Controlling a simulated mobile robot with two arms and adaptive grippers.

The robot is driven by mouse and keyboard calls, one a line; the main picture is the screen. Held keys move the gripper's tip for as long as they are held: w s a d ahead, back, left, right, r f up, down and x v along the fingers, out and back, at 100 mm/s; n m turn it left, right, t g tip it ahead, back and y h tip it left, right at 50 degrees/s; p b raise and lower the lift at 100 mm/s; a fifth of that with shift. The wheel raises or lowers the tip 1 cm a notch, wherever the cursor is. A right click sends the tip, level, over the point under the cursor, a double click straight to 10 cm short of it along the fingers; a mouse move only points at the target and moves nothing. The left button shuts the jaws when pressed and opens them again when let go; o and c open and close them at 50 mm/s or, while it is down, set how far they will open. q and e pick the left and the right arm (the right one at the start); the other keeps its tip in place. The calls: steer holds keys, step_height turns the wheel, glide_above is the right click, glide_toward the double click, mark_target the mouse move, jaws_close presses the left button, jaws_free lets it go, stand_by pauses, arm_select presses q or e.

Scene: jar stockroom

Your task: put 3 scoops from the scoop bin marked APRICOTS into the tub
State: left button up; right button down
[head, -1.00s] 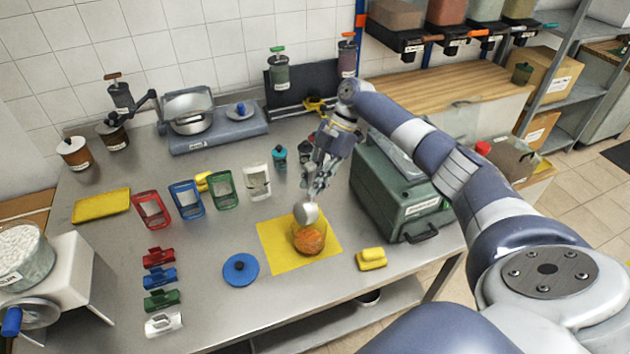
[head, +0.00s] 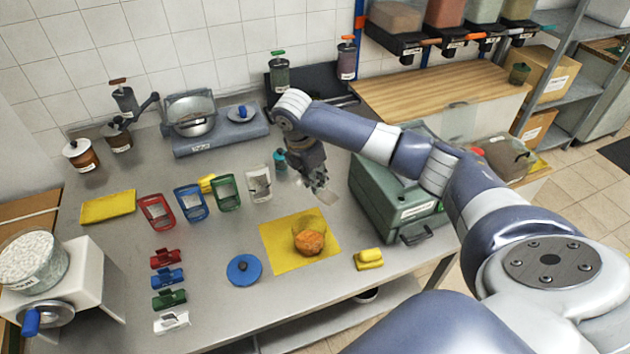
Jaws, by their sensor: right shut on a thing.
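The clear tub (head: 310,239) stands on a yellow mat (head: 279,253) near the middle of the steel table, with orange contents in it. A blue round lid (head: 244,269) lies left of the mat. My right gripper (head: 319,184) is above the table behind the tub, shut on a pale scoop (head: 328,198). The scoop is apart from the tub; whether anything is in it cannot be told. Labelled scoop bins (head: 453,27) hang at the upper right, their labels too small to read. My left gripper is out of view.
A green box-like machine (head: 402,210) stands right of the mat, close to my right arm. A yellow sponge (head: 369,259) lies near the front edge. The wooden counter (head: 440,85) is mostly clear.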

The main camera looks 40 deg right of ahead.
step_height(320, 180, up, 2)
steer(key=h, duration=0.5)
steer(key=shift+a+t+h, duration=0.1)
steer(key=shift+t+h, duration=0.2)
steer(key=shift+h, duration=0.1)
steer(key=shift+w+r+h, duration=0.1)
steer(key=shift+r+h, duration=0.4)
steer(key=shift+h, duration=0.7)
steer(key=shift+r+h, duration=0.1)
steer(key=shift+h, duration=0.3)
steer(key=shift+r+h, duration=0.35)
steer(key=shift+h, duration=0.75)
